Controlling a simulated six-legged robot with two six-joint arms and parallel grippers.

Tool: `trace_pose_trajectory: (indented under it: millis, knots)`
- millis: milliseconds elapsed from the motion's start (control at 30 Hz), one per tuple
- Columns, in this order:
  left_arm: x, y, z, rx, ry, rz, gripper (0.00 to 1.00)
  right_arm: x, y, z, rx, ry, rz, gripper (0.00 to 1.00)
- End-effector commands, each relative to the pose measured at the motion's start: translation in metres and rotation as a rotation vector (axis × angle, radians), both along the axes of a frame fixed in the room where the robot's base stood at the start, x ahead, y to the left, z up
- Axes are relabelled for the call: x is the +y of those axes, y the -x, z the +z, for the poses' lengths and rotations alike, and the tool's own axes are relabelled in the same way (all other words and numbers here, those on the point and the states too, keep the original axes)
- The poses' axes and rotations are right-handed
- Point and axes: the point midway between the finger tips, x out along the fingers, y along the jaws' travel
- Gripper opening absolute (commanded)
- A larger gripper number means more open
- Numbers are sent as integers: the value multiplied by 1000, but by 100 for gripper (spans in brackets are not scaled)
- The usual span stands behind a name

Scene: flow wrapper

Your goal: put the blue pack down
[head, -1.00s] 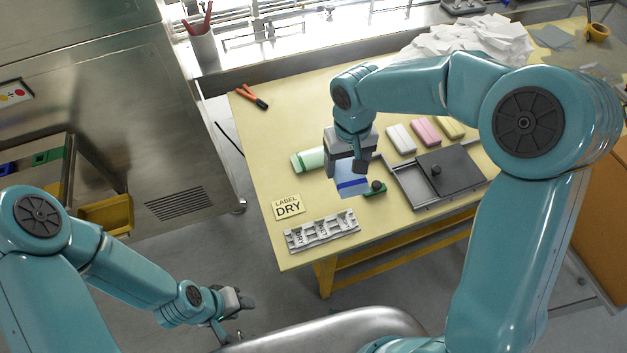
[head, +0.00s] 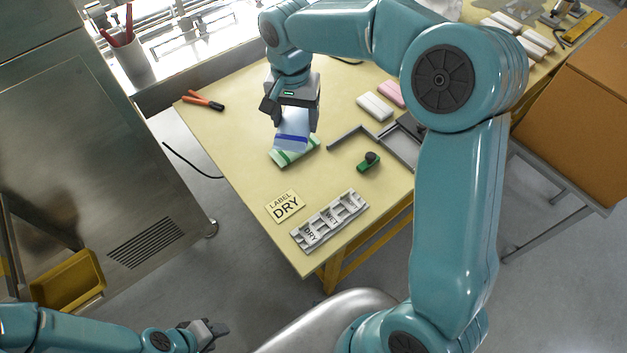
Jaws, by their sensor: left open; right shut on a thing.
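The blue pack (head: 291,136), pale with a dark blue band, hangs between the fingers of my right gripper (head: 292,112). The gripper is shut on it. In the picture its lower end overlaps a pale green pack with green bands (head: 295,153) on the table; I cannot tell whether they touch. My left gripper (head: 217,330) is open and empty, low in the picture, away from the table (head: 235,165).
A green piece with a black knob (head: 368,161), a grey tray (head: 399,150), a white pack (head: 374,106) and orange-handled pliers (head: 204,100) are around. Bare table lies left of the green pack.

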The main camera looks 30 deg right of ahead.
Motion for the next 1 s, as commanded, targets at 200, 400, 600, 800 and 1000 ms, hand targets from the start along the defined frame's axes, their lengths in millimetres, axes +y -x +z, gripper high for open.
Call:
trace_pose_trajectory:
  millis: [200,400,600,800,1000]
  knots:
    - [1,1,-56,0,0,1,43,-35,-1,-11,-9,-6,-408,41]
    - [1,1,-76,0,0,0,43,-53,1,-6,-6,-13,-641,41]
    - [1,1,-83,0,0,1,43,-56,2,-18,0,-15,-707,41]
    - [1,1,-90,0,0,1,43,-53,1,-76,3,-14,-706,41]
    - [1,1,-93,0,0,1,43,-51,0,-130,0,-14,-704,41]
